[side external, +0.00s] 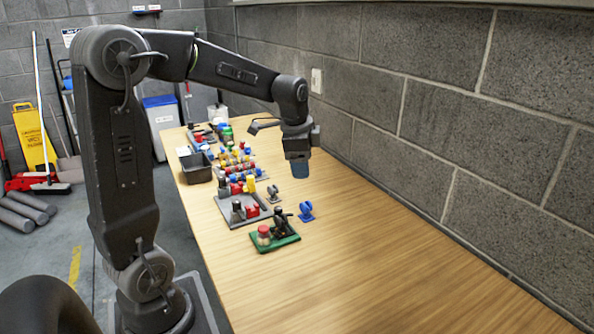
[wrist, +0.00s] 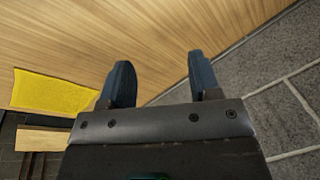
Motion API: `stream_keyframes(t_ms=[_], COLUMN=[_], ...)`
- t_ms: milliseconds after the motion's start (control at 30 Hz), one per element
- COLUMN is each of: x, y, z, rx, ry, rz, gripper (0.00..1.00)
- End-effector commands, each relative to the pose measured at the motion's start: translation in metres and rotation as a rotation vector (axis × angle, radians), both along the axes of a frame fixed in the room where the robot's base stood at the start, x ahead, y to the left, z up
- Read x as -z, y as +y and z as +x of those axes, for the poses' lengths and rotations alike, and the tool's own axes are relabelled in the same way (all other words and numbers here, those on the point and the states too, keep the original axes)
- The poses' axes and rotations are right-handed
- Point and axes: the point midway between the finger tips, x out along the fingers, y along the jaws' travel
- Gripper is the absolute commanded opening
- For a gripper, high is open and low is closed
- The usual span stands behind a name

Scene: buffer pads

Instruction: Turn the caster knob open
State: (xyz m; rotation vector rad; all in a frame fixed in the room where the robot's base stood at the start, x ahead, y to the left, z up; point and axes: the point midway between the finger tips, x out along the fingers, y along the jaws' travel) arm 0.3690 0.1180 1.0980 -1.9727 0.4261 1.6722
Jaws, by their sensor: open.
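My gripper (side external: 300,169) hangs above the right part of the wooden table, near the wall, with its blue fingers pointing down. In the wrist view my gripper (wrist: 158,64) has its two fingers spread apart, with nothing between them. Below it in the side view are a small blue wheel-like piece (side external: 306,211) and a grey one (side external: 273,193). A green base (side external: 289,241) with a red-topped knob (side external: 264,232) and a black upright part (side external: 280,222) stands in front of them. I cannot tell which of these is the caster knob. None of them shows in the wrist view.
A grey plate (side external: 231,216) carries red, yellow and black fittings. Behind it are several coloured valve-like parts (side external: 238,165) and a black bin (side external: 196,168). The block wall (side external: 440,120) runs along the table's right side. The near table is clear. A yellow sheet (wrist: 55,92) shows in the wrist view.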

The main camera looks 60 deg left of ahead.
Motion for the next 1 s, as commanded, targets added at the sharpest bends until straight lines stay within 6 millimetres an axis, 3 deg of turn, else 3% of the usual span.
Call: stream_keyframes(t_ms=[167, 300, 500, 667, 867, 1000], x=[0.028, 0.067, 0.118, 0.135, 0.156, 0.184], y=[0.050, 0.111, 0.175, 0.194, 0.194, 0.193], z=[0.018, 0.030, 0.028, 0.024, 0.024, 0.024], rx=[-0.170, -0.378, -0.603, -0.671, -0.675, -0.674], ry=[0.046, 0.093, 0.142, 0.155, 0.158, 0.161], rz=[-0.042, -0.089, -0.140, -0.153, -0.155, -0.156], gripper=[0.57, 0.57, 0.57, 0.57, 0.57, 0.57])
